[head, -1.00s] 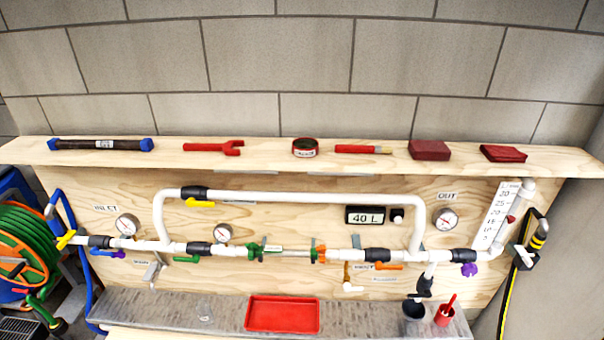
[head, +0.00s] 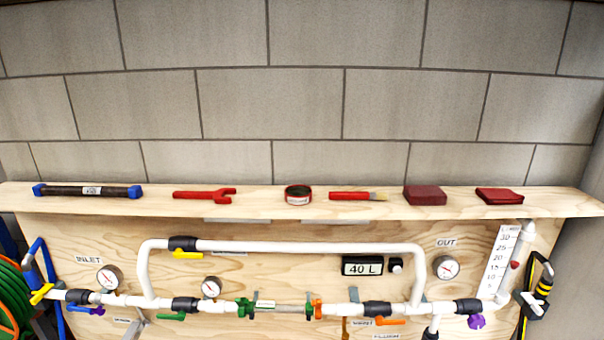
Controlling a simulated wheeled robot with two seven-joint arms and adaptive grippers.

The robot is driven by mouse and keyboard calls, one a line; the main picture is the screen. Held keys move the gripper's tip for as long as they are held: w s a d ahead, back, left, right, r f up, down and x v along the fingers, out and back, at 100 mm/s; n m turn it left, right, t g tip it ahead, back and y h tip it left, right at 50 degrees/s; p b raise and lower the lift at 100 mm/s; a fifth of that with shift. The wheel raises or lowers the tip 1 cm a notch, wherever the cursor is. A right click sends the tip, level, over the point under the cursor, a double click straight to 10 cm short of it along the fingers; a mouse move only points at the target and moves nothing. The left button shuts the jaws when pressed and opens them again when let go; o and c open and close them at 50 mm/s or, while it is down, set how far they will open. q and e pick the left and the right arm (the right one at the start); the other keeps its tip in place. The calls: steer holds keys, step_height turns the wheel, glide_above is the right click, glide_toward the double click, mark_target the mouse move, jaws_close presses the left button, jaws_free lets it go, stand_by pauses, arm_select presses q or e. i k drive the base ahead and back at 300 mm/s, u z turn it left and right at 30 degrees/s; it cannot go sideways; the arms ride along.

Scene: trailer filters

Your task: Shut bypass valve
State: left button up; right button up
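The bypass pipe (head: 310,246) is a white loop that rises above the main white pipe line on the plywood panel. Near its left corner sits a black valve body (head: 183,243) with a yellow handle (head: 187,254) just below it. The handle lies roughly along the pipe, pointing right. Neither of my grippers shows in the head view, so nothing is near the valve.
A wooden shelf (head: 245,204) above the panel carries a red wrench (head: 205,196), a brush and other items. Gauges, a 40 L display (head: 363,266) and green (head: 170,317) and orange (head: 388,321) handles surround the pipes. The space before the bypass is clear.

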mark_target(179, 254)
steer(key=u, duration=0.15)
steer(key=k, duration=0.45)
steer(key=z, duration=0.95)
steer(key=i, duration=0.8)
steer(key=u, duration=1.85)
